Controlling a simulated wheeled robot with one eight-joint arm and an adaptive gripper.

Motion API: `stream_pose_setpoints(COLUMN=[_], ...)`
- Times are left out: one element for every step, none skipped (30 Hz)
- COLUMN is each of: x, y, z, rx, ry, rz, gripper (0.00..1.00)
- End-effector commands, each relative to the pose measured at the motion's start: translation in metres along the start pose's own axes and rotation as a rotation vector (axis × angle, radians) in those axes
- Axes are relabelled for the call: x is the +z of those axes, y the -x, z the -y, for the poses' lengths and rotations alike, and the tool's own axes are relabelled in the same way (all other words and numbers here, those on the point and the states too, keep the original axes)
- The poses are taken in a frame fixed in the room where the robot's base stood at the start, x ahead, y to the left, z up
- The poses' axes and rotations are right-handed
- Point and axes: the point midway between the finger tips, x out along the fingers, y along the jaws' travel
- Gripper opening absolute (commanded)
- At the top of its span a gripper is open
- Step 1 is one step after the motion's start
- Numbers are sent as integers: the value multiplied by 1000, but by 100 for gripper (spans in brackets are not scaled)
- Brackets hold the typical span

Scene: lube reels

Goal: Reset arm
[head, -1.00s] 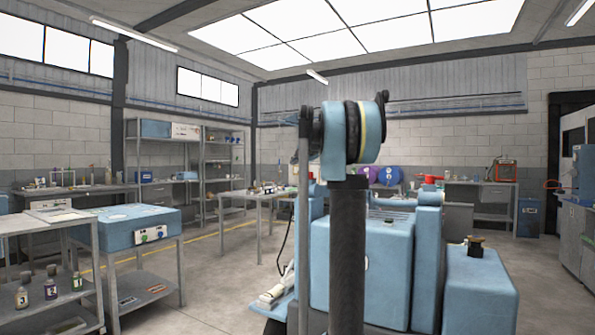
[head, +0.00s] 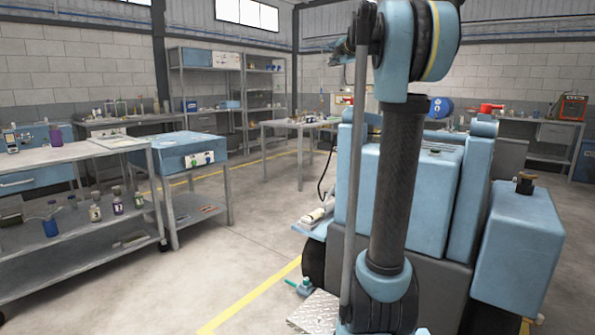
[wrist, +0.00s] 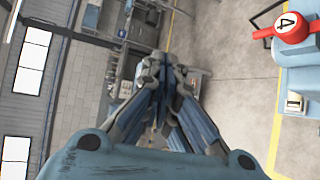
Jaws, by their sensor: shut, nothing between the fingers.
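My arm stands upright in the middle of the head view, with a dark link and a blue joint at its top. In the wrist view my gripper (wrist: 165,62) points out into the room, and its blue-grey fingers come together at the tips with nothing held. The fingers are clear of any surface there. In the head view a small part juts left of the upper joint, but I cannot tell whether it is the gripper.
A large blue machine (head: 400,200) stands just behind my arm. At left are a workbench (head: 60,155) with bottles and a blue-topped table (head: 185,147). Open floor (head: 240,240) lies between. The wrist view shows a red round part marked 4 (wrist: 290,28) at upper right.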

Motion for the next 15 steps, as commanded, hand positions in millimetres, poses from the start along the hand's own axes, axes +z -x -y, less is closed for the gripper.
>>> stream_pose_setpoints(x=[0, 1, 3, 6, 8, 12, 15, 18, 21, 23, 26, 32, 36, 39, 42], y=[8, 13, 21, 28, 35, 44, 52, 59, 69, 77, 85, 97, 105, 114, 125], z=[-1, -1, -1, 1, 3, 8, 13, 18, 27, 36, 44, 58, 70, 82, 102], rx=[38, 65, 102, 129, 154, 184, 204, 220, 238, 248, 259, 276, 285, 290, 290], ry=[-39, -69, -112, -147, -184, -233, -271, -309, -361, -401, -442, -494, -534, -575, -631], rz=[27, 48, 80, 107, 135, 174, 204, 233, 274, 304, 334, 376, 406, 438, 480], gripper=[0, 0, 0, 0, 0, 0, 0, 0, 0, 0, 0, 0, 0, 0, 0])
